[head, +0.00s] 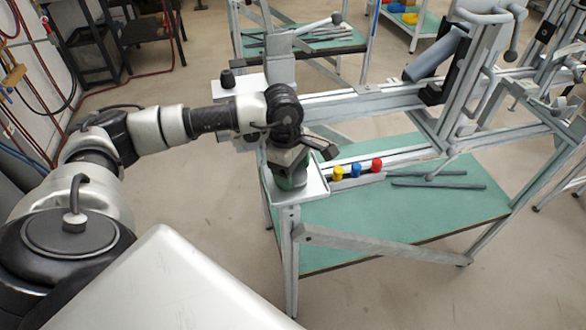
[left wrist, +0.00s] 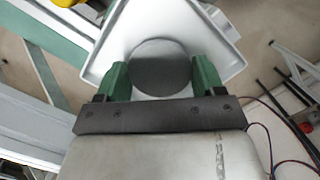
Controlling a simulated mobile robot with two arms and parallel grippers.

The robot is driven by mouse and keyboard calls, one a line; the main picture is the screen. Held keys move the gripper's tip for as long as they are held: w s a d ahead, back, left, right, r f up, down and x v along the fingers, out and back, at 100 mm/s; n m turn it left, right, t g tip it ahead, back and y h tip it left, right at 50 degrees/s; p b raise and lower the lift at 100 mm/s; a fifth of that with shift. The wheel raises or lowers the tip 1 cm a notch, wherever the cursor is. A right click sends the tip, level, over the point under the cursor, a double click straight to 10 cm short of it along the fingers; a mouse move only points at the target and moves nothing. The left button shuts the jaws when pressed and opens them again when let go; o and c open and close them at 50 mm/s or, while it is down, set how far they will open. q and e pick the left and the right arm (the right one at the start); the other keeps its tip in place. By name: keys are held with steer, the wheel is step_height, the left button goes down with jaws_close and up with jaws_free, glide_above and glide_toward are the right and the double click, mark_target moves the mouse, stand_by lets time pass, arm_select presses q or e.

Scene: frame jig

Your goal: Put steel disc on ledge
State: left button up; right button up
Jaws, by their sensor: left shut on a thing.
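The steel disc (left wrist: 160,66) is dark grey and round in the left wrist view. My left gripper (left wrist: 160,74) is shut on it, with a green finger at each side. In the head view my left gripper (head: 288,172) points down over the pale ledge (head: 312,190) at the near left corner of the frame jig. The disc is hidden there behind the gripper and wrist. The ledge also shows in the left wrist view (left wrist: 226,52), with raised edges around the disc. I cannot tell whether the disc touches it. My right gripper is not in view.
Yellow, blue and red pegs (head: 356,169) stand on a rail just right of the ledge. Dark rods (head: 438,186) lie on the green lower shelf (head: 400,220). A long beam and clamp uprights (head: 470,75) rise behind. Open floor lies left of the jig.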

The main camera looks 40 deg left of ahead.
arm_select(q)
steer(key=o, duration=0.7)
steer(key=shift+f, duration=0.1)
steer(key=o, duration=0.4)
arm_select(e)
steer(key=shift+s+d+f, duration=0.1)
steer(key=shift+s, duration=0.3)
arm_select(q)
steer(key=shift+r, duration=0.25)
steer(key=shift+a+r+b, duration=0.3)
steer(key=shift+r, duration=1.65)
steer(key=shift+a+r+b, duration=0.25)
steer(key=shift+r+b, duration=0.05)
steer(key=shift+r, duration=1.65)
steer(key=shift+a+r+b, duration=0.3)
steer(key=shift+r, duration=1.65)
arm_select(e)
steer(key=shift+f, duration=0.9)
